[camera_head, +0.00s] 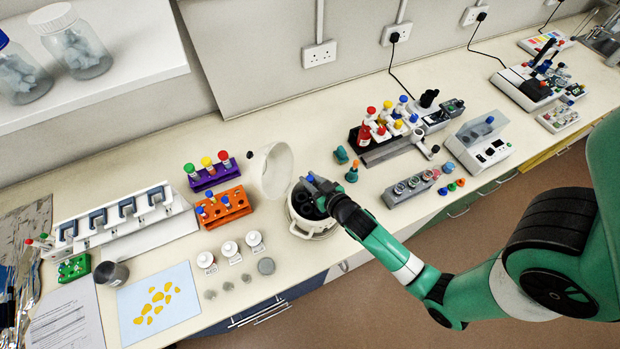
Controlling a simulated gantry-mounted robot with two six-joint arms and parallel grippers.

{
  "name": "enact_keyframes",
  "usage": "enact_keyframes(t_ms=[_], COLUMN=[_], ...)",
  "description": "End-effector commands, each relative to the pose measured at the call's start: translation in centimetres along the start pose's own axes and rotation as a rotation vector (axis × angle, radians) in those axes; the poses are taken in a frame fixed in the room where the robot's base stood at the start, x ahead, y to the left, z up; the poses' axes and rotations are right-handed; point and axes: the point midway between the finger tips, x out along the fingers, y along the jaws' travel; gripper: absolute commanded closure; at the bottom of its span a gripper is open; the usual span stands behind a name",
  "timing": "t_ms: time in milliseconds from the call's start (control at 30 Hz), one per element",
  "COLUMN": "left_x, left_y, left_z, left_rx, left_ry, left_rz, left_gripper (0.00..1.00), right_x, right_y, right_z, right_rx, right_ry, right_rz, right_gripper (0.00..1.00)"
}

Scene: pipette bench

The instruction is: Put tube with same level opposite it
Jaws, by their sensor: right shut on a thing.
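A white round centrifuge (306,228) stands on the bench with its lid (270,171) open and its dark rotor partly hidden by my gripper. My right gripper (318,189) is over the centrifuge opening, shut on a tube; a small bluish part, seemingly the tube's cap, shows at its fingertips. The rest of that tube and its liquid level are hidden. An orange rack (226,216) left of the centrifuge holds blue-capped tubes (201,212). A purple rack (214,181) behind it holds tubes with green, yellow and red caps. My left gripper is out of view.
White jars (229,248) stand in front of the orange rack. A blue mat (160,303) with yellow pieces lies at front left. A small orange-and-teal bottle (352,174) stands just right of the centrifuge. The raised lid stands close to my right gripper.

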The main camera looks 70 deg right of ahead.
Motion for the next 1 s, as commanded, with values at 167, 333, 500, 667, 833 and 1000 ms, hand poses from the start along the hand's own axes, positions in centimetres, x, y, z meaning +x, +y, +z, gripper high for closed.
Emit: enact_keyframes(t_ms=[167,333,500,667,833,1000], left_x=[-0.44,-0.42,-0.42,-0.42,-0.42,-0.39], left_y=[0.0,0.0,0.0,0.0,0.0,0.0], left_z=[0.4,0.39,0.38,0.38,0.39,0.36], left_rx=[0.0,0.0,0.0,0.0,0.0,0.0], left_ry=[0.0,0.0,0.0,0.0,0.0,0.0], left_rz=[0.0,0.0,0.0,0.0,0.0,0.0], left_gripper=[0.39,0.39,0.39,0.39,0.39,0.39], right_x=[0.25,0.24,0.24,0.24,0.24,-0.2], right_y=[0.0,0.0,0.0,0.0,0.0,-0.02], right_z=[0.57,0.56,0.55,0.56,0.56,0.62], right_rx=[0.0,0.0,0.0,0.0,0.0,-0.001], right_ry=[0.0,0.0,0.0,0.0,0.0,-0.001], right_rz=[0.0,0.0,0.0,0.0,0.0,0.0], right_gripper=[1.0,1.0,0.65,0.39,0.39,0.39])
